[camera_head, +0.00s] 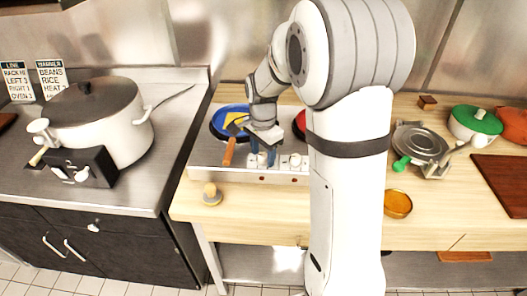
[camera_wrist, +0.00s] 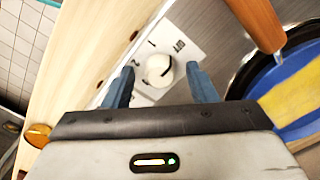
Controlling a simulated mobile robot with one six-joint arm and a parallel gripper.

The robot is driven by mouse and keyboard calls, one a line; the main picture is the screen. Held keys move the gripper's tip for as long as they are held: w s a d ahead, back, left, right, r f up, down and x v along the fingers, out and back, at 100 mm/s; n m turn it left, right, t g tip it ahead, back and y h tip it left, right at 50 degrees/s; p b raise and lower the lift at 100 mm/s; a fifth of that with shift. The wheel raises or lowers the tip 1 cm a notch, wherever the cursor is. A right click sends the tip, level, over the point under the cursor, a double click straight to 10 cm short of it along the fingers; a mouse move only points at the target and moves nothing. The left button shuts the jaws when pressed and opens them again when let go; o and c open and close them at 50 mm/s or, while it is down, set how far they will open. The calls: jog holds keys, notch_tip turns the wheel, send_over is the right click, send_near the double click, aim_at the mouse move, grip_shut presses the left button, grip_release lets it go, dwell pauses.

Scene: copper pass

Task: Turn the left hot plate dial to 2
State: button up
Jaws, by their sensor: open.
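The hot plate (camera_head: 225,172) stands on the wooden counter, with white dials along its front edge. The left dial (camera_wrist: 158,70) is a round white knob on a white plate marked OFF, 1, 2 and a partly covered further mark. A dark line shows on the knob, but I cannot tell clearly which mark it points to. My gripper (camera_wrist: 162,85) is open, its blue fingers on either side of the left dial, with a gap visible on both sides. In the head view my gripper (camera_head: 263,156) reaches down at the hot plate's front, partly hiding this dial.
A blue pan (camera_head: 229,120) with something yellow and an orange-brown handle (camera_head: 228,152) sits on the left burner, close to my gripper. A red pan (camera_head: 299,122) is partly hidden by my arm. A small wooden-topped object (camera_head: 212,193) stands at the counter's front left.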

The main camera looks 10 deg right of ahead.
jog(key=c, duration=0.9)
jog(key=shift+d, duration=0.15)
jog(key=shift+c, duration=0.4)
jog(key=shift+f, duration=0.1)
